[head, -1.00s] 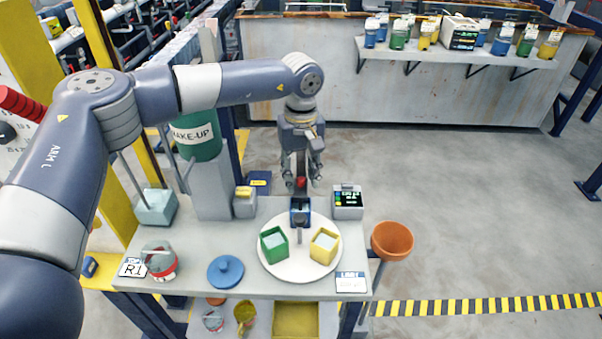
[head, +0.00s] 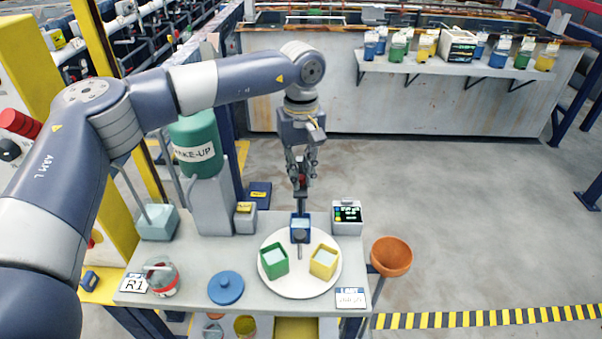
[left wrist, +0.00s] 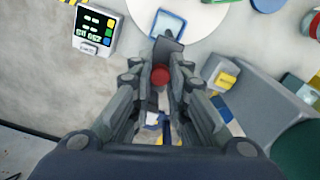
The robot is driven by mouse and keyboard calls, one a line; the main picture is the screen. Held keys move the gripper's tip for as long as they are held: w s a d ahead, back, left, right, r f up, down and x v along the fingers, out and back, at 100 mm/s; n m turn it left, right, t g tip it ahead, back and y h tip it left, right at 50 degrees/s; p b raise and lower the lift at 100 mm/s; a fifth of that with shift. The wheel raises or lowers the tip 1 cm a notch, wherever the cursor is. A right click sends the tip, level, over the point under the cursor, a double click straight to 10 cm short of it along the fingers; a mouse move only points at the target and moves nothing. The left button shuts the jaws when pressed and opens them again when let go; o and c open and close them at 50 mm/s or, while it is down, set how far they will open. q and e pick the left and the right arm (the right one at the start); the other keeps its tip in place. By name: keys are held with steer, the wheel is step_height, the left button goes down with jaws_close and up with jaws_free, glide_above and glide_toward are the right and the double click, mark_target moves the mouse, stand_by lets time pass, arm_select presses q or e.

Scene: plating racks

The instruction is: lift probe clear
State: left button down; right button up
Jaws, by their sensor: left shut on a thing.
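My left gripper (head: 301,172) points down over the table and is shut on the probe. The probe has a red upper part (head: 302,181) and a dark lower shaft (head: 301,203). The probe stands about upright above the blue square cup (head: 293,231); I cannot tell whether its lower end clears the rim. In the left wrist view the red part (left wrist: 160,76) sits between the fingers (left wrist: 158,88), and the dark shaft reaches toward the blue cup (left wrist: 169,23). My right gripper is not in view.
The white round plate (head: 296,288) also bears a green cup (head: 273,262) and a yellow cup (head: 324,262). A meter (head: 346,218) stands at right, a grey block (head: 245,220) at left. A blue lid (head: 226,287) lies in front; an orange bowl (head: 391,255) hangs at the right edge.

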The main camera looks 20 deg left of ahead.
arm_select(q)
steer(key=c, duration=1.7)
jaws_free()
steer(key=shift+r, duration=0.3)
steer(key=shift+o, duration=0.9)
steer(key=shift+s+d, duration=0.1)
step_height(320, 180, up, 12)
